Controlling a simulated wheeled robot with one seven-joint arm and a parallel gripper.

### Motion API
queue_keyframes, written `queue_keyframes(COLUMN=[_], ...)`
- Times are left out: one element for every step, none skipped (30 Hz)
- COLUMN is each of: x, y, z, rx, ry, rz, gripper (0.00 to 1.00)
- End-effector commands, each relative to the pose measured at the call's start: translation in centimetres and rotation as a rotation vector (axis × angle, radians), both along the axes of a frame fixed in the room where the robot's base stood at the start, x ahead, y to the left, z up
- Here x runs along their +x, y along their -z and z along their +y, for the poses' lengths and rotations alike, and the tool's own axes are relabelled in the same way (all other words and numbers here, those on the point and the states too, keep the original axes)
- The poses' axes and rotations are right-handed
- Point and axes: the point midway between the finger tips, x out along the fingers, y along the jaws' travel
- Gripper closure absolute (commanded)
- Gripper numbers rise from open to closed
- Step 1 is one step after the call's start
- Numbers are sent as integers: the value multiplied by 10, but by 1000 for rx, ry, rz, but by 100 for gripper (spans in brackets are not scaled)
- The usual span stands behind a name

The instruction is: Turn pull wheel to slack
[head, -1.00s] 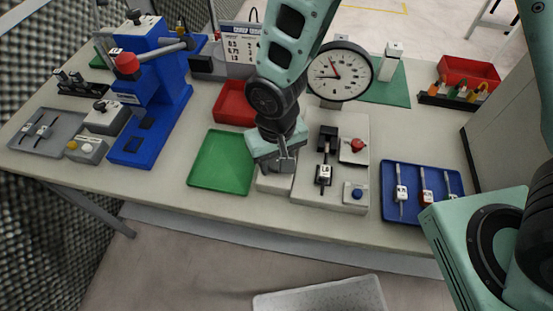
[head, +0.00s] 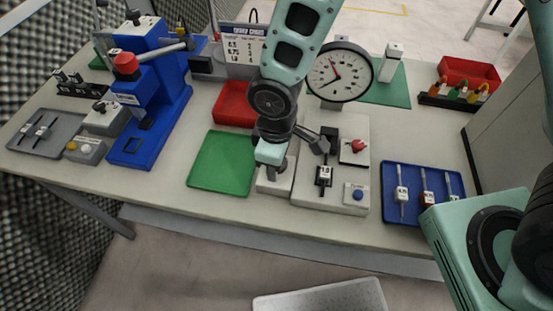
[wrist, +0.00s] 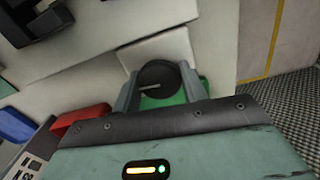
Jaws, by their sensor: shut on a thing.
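The pull wheel (wrist: 158,76) is a dark round knob with a pale line across it, seen in the wrist view. My gripper (wrist: 160,88) is shut on it, one grey finger on each side. In the head view my gripper (head: 273,168) points down over the pale block (head: 275,185) at the left of the pull fixture, and the wheel is hidden. The round white gauge (head: 340,72) behind has a red hand pointing up-left and a dark hand pointing down-left. A labelled sample (head: 324,177) sits in the fixture (head: 345,196).
A green tray (head: 222,163) lies close left of my gripper, with a red tray (head: 235,104) behind. A blue tray (head: 414,205) with tools lies right. A blue press (head: 155,95) stands left.

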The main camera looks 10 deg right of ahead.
Motion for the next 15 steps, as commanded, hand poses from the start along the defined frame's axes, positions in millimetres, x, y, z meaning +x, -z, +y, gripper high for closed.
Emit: queue_keyframes(x=[1,1,1,1,1,1,1,1,1,1,1,1,1,1,1], y=[-1,-1,-1,-1,-1,-1,-1,-1,-1,-1,-1,-1,-1,-1,-1], z=[0,0,0,0,0,0,0,0,0,0,0,0,0,0,0], rx=[1,1,1,1,1,1,1,1,1,1,1,1,1,1,1], ry=[-23,-36,-51,-61,-71,-81,-87,-93,-100,-104,-108,-111,-113,-115,-116], rz=[-2,-2,-2,-2,-2,-2,-2,-2,-2,-2,-2,-2,-2,-2,-2], gripper=[80,80,80,80,80,80,80,80,80,80,80,80,80,80,80])
